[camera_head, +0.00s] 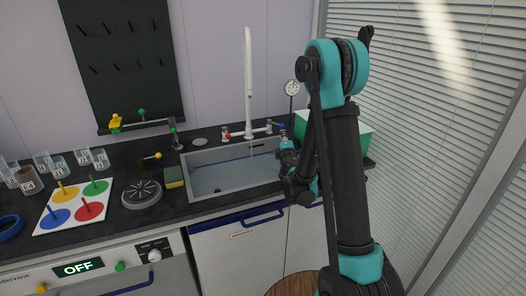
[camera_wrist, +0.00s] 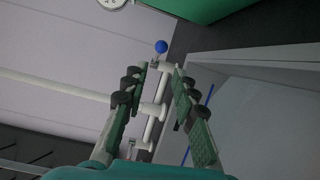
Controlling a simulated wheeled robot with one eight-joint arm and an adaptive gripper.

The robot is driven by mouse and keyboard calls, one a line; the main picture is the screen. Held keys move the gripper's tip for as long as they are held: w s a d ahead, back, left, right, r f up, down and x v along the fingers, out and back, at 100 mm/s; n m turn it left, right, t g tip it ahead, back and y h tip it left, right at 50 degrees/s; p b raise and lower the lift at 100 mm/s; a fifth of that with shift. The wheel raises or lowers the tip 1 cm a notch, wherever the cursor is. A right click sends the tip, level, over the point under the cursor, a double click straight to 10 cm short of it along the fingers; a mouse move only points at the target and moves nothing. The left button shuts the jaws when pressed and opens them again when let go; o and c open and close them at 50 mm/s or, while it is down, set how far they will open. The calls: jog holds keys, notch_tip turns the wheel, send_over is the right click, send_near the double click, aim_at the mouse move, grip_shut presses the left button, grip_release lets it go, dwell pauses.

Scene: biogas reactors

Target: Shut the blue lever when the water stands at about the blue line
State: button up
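The blue lever (camera_head: 282,125) sits at the right end of the white tap (camera_head: 249,90) behind the sink (camera_head: 205,178). In the wrist view its blue ball (camera_wrist: 161,47) is just beyond and between my fingertips, apart from them. My gripper (camera_wrist: 160,76) is open and empty, its two green-padded fingers spread on either side of the tap's white pipe. In the head view my gripper (camera_head: 287,148) is over the sink's right side, partly hidden by my arm. The blue line (camera_head: 232,161) runs along the sink's inner wall and also shows in the wrist view (camera_wrist: 210,96). The water level is hard to tell.
A red lever (camera_head: 228,136) is at the tap's left end. A green box (camera_head: 350,137) stands right of the sink, partly behind my arm. A sponge (camera_head: 174,177) and a round black disc (camera_head: 142,194) lie left of the sink. A blind-covered wall is at the right.

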aim_at(276, 124)
jog(key=shift+o, duration=0.6)
jog(key=shift+w+d+f+n, duration=0.1)
jog(key=shift+w+f+n, duration=0.05)
jog(key=shift+w+n, duration=0.2)
jog(key=w, duration=1.7)
jog(key=shift+f, duration=0.3)
grip_shut()
